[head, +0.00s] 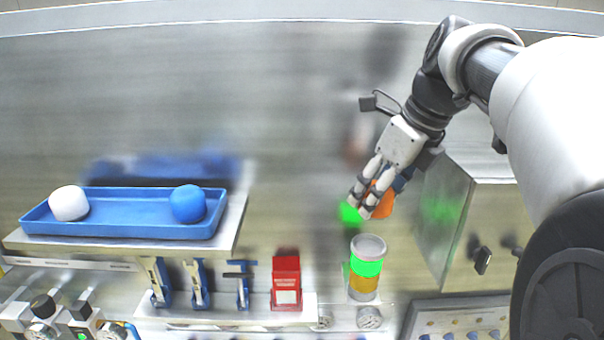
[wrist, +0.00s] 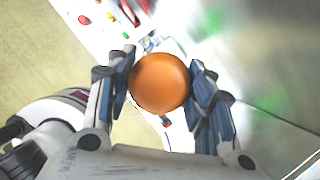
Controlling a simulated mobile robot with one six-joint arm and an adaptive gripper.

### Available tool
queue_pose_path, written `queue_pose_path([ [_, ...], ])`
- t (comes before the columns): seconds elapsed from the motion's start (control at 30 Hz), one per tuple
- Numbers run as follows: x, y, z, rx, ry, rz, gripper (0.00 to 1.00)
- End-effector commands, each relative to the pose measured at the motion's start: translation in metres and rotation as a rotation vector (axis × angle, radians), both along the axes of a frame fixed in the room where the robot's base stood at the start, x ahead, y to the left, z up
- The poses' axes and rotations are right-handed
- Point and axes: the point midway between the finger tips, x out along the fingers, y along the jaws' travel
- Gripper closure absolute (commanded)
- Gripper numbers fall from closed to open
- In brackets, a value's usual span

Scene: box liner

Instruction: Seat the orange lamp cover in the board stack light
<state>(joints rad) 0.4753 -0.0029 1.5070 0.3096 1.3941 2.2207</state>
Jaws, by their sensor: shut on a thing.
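The orange lamp cover (head: 384,204) is between the fingers of my gripper (head: 368,198), partly hidden by them in the head view. In the wrist view it is a round orange dome (wrist: 160,82), with the fingers of my gripper (wrist: 162,92) shut on its left and right sides. The board stack light (head: 366,268) stands upright below my gripper in the head view. It has a pale grey ring on top, a lit green section and an amber section underneath. The cover is held above it and apart from it.
A metal cabinet (head: 472,215) with dark handles stands right of the stack light. A red box (head: 286,283) and several blue-handled tools (head: 199,284) are to its left. A blue tray (head: 128,228) holds a white ball (head: 69,203) and a blue ball (head: 187,203).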

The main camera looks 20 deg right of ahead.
Motion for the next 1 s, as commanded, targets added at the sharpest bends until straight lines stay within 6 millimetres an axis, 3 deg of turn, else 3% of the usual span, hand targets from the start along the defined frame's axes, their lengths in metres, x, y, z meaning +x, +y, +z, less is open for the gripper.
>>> queue_pose_path([
  [0.6, 0.000, 0.000, -0.055, 0.000, 0.000, -0.001, 0.75],
  [1.0, 0.000, 0.000, -0.063, 0.000, -0.001, -0.001, 0.75],
])
